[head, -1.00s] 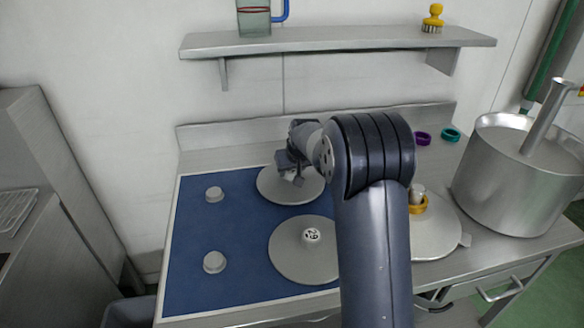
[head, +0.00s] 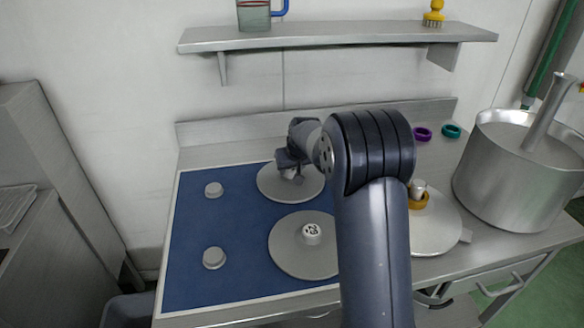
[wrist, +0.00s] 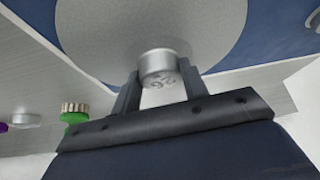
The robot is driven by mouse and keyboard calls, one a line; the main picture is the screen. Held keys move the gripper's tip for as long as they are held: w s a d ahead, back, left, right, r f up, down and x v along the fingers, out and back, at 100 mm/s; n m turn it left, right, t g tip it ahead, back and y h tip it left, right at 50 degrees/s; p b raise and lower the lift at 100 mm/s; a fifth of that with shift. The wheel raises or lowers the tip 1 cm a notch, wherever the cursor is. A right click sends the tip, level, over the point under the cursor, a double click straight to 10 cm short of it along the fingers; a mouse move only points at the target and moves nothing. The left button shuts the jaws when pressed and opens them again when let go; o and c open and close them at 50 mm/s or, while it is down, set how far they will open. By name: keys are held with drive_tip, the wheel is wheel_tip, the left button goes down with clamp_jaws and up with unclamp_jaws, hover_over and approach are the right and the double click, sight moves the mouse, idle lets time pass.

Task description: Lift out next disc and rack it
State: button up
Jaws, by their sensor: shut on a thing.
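A round grey disc (head: 311,188) lies at the back of the blue mat (head: 240,285). My gripper (head: 292,172) is at its middle, shut on its knob. The wrist view shows the fingers on both sides of the short metal knob (wrist: 157,62), which has a number on its face, with the disc (wrist: 105,30) around it. I cannot tell whether this disc is clear of the mat. A second grey disc (head: 290,252) with a numbered knob (head: 311,233) lies in front. Two short grey stubs (head: 213,190) (head: 214,258) stand bare at the mat's left.
Right of my arm is a pale plate (head: 437,232) with a yellow ring (head: 418,203) around a knob. A large steel pot (head: 500,190) stands beyond. Purple (head: 422,134) and teal (head: 451,131) rings lie behind. A wall shelf (head: 335,38) hangs above the back.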

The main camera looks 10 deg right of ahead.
drive_tip(key=shift+f, duration=0.15)
drive_tip(key=o, duration=1.3)
drive_tip(key=shift+o, duration=0.2)
drive_tip(key=v, duration=1)
drive_tip(key=shift+s+r+b, duration=0.2)
drive_tip(key=shift+r+b, duration=0.15)
drive_tip(key=shift+r, duration=0.05)
drive_tip(key=x, duration=1)
drive_tip(key=shift+w+f, duration=0.15)
drive_tip(key=shift+f, duration=0.2)
drive_tip(key=shift+w+r+p, duration=0.1)
drive_tip(key=shift+r+p, duration=0.1)
drive_tip(key=shift+p, duration=0.25)
drive_tip(key=shift+f, duration=0.15)
